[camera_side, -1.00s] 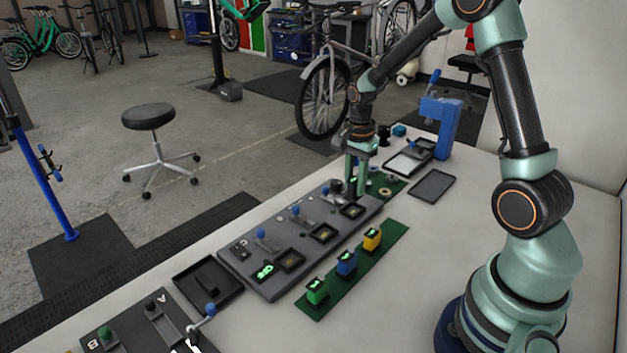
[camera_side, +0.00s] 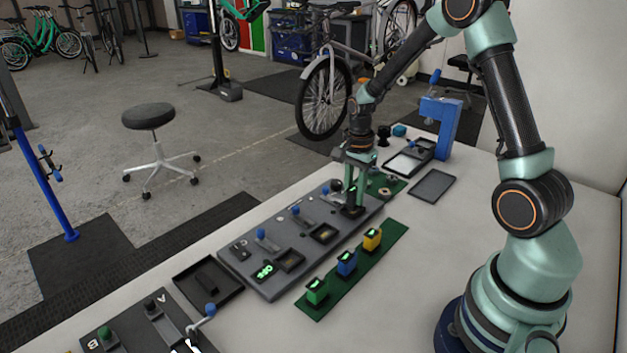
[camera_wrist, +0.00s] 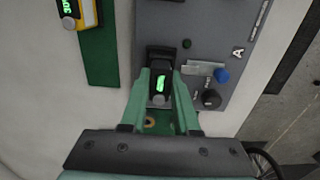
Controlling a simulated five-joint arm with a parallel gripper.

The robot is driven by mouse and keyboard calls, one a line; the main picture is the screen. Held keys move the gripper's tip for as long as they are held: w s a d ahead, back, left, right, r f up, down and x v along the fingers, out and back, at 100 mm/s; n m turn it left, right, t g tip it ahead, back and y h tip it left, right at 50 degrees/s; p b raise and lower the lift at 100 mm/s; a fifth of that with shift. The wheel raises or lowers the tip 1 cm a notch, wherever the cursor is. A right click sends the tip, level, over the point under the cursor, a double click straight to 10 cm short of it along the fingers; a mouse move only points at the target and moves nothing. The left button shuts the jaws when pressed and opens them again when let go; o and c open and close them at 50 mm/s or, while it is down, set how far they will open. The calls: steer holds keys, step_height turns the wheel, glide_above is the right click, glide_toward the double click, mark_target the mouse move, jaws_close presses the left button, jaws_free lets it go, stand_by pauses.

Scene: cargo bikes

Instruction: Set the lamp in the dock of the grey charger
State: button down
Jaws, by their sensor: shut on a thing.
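My gripper (camera_side: 354,203) is at the far-end dock of the grey charger (camera_side: 262,285). In the wrist view my gripper (camera_wrist: 161,88) is shut on a dark lamp (camera_wrist: 161,80) with a lit green display and a round grey button. The black dock (camera_wrist: 160,53) shows just beyond the lamp, by the letter A on the charger (camera_wrist: 232,85). The lamp's lower end is hidden, so I cannot tell whether it is seated. In the side view the fingers cover most of the lamp.
Green (camera_side: 317,291), blue (camera_side: 346,262) and yellow (camera_side: 372,239) lamps stand on a green mat (camera_side: 322,302) beside the charger. Blue-knobbed levers (camera_side: 261,233) line the charger's other side. A black tray (camera_side: 186,275) lies at its near end. A blue clamp-like stand (camera_side: 443,120) is at the back.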

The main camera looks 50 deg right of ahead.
mark_target(355, 187)
steer(key=shift+f, duration=0.85)
stand_by(0.6)
steer(key=c, duration=0.6)
jaws_free()
step_height(355, 187, up, 11)
steer(key=shift+r, duration=0.1)
steer(key=shift+a+r, duration=0.1)
steer(key=shift+r, duration=0.45)
steer(key=s+a+r+n+t, duration=0.2)
steer(key=s+a+r+n, duration=0.1)
steer(key=n, duration=0.3)
steer(key=s+a+r+n+t, duration=0.1)
steer(key=s+a+r+n, duration=0.2)
steer(key=a+n, duration=0.3)
steer(key=s+a+r+n+t, duration=0.2)
steer(key=s+a+r+n, duration=0.1)
steer(key=n, duration=0.3)
steer(key=shift+s+a+r+t, duration=0.1)
steer(key=shift+s+a+t, duration=0.2)
steer(key=shift+s+a, duration=0.3)
